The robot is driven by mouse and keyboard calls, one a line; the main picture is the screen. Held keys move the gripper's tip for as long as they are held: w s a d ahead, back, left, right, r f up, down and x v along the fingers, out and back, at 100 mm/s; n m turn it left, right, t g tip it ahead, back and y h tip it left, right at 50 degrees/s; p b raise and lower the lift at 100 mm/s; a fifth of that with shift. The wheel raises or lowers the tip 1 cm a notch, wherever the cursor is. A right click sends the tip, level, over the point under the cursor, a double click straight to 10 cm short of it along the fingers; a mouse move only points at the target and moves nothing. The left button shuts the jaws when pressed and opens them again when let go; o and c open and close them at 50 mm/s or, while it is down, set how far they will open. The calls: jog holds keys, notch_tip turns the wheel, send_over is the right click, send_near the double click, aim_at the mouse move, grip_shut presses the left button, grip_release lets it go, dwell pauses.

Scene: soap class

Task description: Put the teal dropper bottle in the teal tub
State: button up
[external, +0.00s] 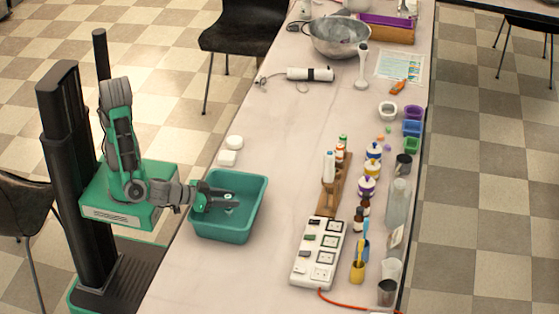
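The teal tub (257,207) stands near the left edge of the table, in front of my base. My gripper (230,202) reaches over the tub from the left, its fingers above the inside of the tub. A small pale teal spot (228,211) shows just below the fingers. It may be the teal dropper bottle, but it is too small to tell, and I cannot tell whether it is held or lies in the tub. The finger gap is too small to read. I cannot pick out a teal dropper bottle for certain elsewhere.
A white power strip (318,252) with an orange cord lies right of the tub. A wooden rack (334,190) holds several bottles. Small bottles, jars and cups line the right edge. White soap pieces (227,158) lie behind the tub. The table's middle is clear.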

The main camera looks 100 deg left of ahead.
jog(key=shift+o, duration=1.2)
jog(key=shift+r, duration=0.15)
jog(key=v, duration=1.2)
jog(key=shift+p, duration=0.4)
